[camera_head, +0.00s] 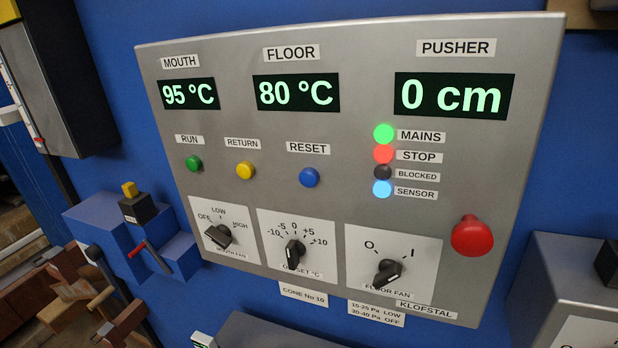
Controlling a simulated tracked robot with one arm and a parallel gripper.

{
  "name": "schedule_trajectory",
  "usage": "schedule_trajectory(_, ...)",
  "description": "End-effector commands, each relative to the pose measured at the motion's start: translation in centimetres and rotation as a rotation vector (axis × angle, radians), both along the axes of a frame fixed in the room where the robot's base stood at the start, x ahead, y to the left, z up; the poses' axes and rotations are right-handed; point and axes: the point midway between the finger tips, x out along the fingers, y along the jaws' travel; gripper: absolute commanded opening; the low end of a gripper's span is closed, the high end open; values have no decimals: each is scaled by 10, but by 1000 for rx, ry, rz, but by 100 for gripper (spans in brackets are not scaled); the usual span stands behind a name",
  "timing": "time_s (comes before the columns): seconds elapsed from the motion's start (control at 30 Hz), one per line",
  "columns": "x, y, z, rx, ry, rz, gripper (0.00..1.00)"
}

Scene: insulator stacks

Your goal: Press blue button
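The blue button (309,177) is a small round dome on a grey metal control panel (345,130), under a label reading RESET. A yellow button (245,170) labelled RETURN and a green button (193,163) labelled RUN sit to its left in the same row. The blue button is unobstructed, and nothing touches it in this view. My gripper is not in view, so its distance from the button cannot be told.
A large red button (472,236) stands out at the panel's lower right. Three black knobs sit below the button row, including the middle one (294,254). A blue box (130,235) with a red-handled lever (149,255) juts out at the left. A grey box (570,270) is at the lower right.

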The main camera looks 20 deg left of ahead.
Motion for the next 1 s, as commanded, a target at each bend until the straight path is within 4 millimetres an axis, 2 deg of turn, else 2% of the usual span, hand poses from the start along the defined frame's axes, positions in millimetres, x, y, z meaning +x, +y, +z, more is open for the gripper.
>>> schedule_trajectory(0.33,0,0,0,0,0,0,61)
schedule_trajectory(0.5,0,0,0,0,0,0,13)
schedule_trajectory(0.57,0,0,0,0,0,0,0)
schedule_trajectory(1.0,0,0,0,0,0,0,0)
